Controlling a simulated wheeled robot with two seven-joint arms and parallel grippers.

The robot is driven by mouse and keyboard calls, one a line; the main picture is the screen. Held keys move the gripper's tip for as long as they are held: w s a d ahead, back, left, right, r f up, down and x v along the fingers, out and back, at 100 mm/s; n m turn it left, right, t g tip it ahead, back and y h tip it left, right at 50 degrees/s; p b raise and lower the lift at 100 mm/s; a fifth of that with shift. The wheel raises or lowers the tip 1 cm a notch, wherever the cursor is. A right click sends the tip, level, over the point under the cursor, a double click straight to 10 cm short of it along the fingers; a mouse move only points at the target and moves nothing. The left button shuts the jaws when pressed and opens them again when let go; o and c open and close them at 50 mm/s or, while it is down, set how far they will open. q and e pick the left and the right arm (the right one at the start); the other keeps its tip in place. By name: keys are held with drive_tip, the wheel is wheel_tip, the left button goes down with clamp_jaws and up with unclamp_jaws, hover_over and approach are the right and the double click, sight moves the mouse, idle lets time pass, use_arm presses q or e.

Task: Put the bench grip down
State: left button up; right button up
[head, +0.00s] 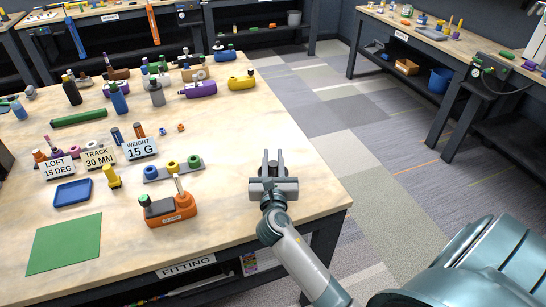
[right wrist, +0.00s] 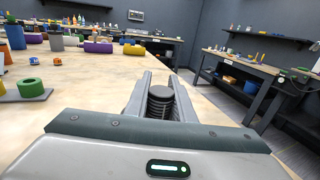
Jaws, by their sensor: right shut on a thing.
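My right gripper (head: 273,160) is above the right front part of the wooden table (head: 230,220). Its two fingers are shut on a small dark piece, the bench grip (head: 272,167). In the right wrist view the bench grip (right wrist: 160,99) is a black ribbed cylinder standing upright between the fingers (right wrist: 160,100). Its lower end is hidden, so I cannot tell whether it touches the tabletop. My left gripper is not in view.
Left of my right gripper are an orange block (head: 169,210) and a grey rack with coloured rings (head: 173,171). A green mat (head: 64,243), blue tray (head: 73,192) and label cards (head: 139,148) lie farther left. Bare wood surrounds the gripper; the table's right edge (head: 318,160) is close.

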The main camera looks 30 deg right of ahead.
drive_tip(key=shift+f, duration=0.25)
drive_tip(key=o, duration=0.9)
drive_tip(key=shift+r, duration=0.15)
